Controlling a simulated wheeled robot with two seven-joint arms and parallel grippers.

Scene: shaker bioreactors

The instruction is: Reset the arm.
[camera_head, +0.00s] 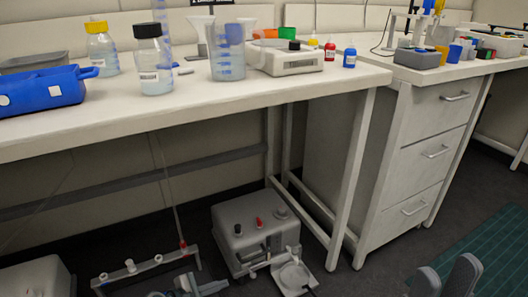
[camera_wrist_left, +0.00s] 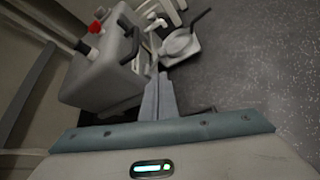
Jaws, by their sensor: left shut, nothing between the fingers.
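My left gripper (camera_head: 222,287) shows at the bottom edge of the head view, low beside a grey boxy machine, mostly cut off by the frame. In the left wrist view its two fingers (camera_wrist_left: 158,97) are pressed together with nothing between them, pointing toward the machine. I cannot tell whether they touch it. My right gripper (camera_head: 446,277) shows at the bottom right as two dark grey fingers with a gap between them, over the floor near a green mat. Nothing shows between those fingers.
The grey machine (camera_head: 250,230) with red and dark knobs stands low, under the table; it also fills the upper left wrist view (camera_wrist_left: 100,85). A barred stand (camera_head: 140,268) is left of it. The white table (camera_head: 200,104) carries bottles and beakers. A drawer cabinet (camera_head: 420,150) stands right.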

